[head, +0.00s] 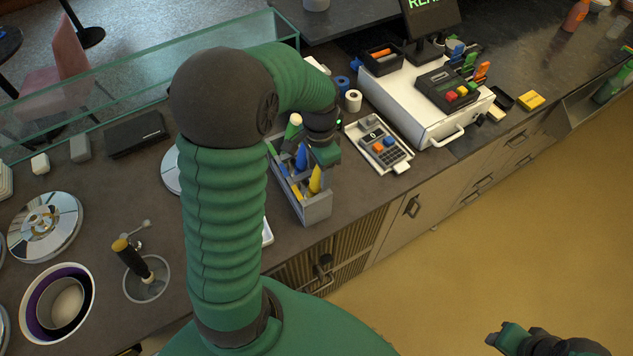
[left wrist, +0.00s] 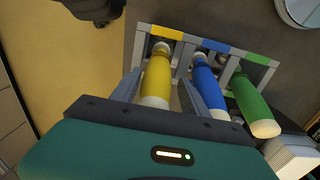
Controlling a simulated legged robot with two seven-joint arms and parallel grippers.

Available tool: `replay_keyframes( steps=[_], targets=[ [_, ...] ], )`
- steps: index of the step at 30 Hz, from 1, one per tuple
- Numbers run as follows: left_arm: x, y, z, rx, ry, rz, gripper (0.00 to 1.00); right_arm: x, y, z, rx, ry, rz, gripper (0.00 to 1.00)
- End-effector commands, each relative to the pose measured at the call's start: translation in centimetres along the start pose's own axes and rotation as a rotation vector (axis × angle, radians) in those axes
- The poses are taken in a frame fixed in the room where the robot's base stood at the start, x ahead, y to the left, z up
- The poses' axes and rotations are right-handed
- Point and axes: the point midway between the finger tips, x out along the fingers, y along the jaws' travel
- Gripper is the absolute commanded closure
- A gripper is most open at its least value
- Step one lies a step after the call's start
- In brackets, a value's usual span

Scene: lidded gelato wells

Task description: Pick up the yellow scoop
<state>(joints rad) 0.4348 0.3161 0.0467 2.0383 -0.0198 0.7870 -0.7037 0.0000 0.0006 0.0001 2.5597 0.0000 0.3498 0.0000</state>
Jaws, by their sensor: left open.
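The yellow scoop (head: 315,180) stands handle-up in a grey divided holder (head: 317,211) on the counter. In the left wrist view its yellow handle (left wrist: 156,80) lies between the two grey fingers of my left gripper (left wrist: 160,88), which is open; contact cannot be told. A blue scoop (left wrist: 208,90) and a green scoop (left wrist: 254,106) stand in the neighbouring slots, behind yellow, blue and green labels. In the head view my left gripper (head: 324,150) is over the holder and partly hides the scoops. My right gripper (head: 505,338) is at the bottom right edge, away from the counter.
Lidded wells (head: 45,226) and a cup stack (head: 58,305) are at the left. A glass screen (head: 110,80) runs along the back.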

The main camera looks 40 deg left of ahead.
Motion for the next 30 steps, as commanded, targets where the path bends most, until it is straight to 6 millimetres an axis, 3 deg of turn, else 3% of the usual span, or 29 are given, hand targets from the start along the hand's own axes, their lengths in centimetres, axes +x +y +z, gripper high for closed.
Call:
replay_keyframes(
  steps=[4, 10, 22, 30],
  targets=[
    [1.9, 0.1, 0.1, 0.001, -0.001, 0.001, 0.47, -0.5, 0.0, -0.1, 0.0, 0.0, 0.0, 0.64],
    [2.4, 0.1, -0.1, 0.001, -0.002, 0.002, 0.47, -0.5, 0.0, -0.1, 0.0, 0.0, 0.0, 0.64],
    [2.4, 0.0, -0.1, 0.0, -0.001, 0.001, 1.0, -0.4, 0.0, -0.1, 0.0, 0.0, 0.0, 0.64],
    [2.4, -0.2, -0.1, -0.002, -0.001, 0.001, 1.0, -0.4, 0.0, -0.1, 0.0, 0.0, 0.0, 0.64]
  ],
)
